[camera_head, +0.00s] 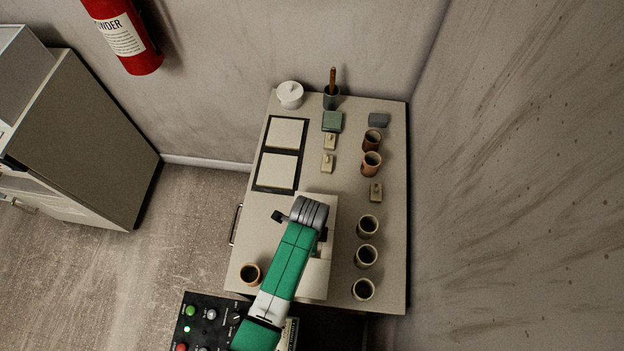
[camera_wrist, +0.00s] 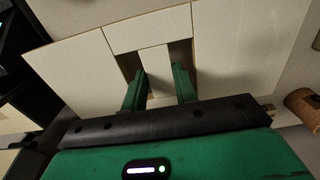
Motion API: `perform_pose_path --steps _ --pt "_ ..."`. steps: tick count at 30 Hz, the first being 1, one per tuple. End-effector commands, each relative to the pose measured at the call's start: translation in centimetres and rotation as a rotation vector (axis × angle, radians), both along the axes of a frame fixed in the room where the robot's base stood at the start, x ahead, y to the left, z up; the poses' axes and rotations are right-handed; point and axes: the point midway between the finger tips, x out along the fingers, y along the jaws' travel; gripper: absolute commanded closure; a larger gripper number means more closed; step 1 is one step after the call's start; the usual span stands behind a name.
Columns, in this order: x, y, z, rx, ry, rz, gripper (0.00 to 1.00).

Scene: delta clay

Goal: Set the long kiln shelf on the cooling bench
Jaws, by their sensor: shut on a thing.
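The long kiln shelf is a pale cream slab (camera_head: 319,280), lying lengthwise under my arm at the front middle of the bench in the head view. In the wrist view the shelf (camera_wrist: 75,72) shows two dark slots with a bar between them. My gripper (camera_wrist: 157,85) has its green fingers in these slots, shut on the bar. The head view shows my wrist over the shelf and hides the fingers. The cooling bench appears to be the pale bench top (camera_head: 343,220). I cannot tell whether the shelf touches it or hangs just above.
Several cups, such as this one (camera_head: 367,256), stand along the right side. A brown cup (camera_head: 250,273) stands at front left. Two pale squares (camera_head: 278,171) lie in dark outlines behind. A lidded jar (camera_head: 289,94) and green block (camera_head: 332,121) are at the back.

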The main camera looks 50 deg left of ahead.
Motion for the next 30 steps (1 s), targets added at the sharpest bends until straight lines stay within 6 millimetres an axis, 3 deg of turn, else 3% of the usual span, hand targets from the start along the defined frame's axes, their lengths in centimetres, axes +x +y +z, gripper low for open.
perform_pose_path --steps 5,13,26,27,30 --pt "0.1 0.1 -0.5 0.002 -0.002 0.000 1.00" --pt "0.1 0.1 -4.2 0.001 -0.002 0.001 1.00" --pt "0.1 0.1 -4.7 0.002 -0.002 0.000 1.00" --pt "0.0 0.0 -4.8 0.001 -0.001 0.000 0.65" --pt "0.0 0.0 -4.7 0.001 -0.001 0.000 0.49"
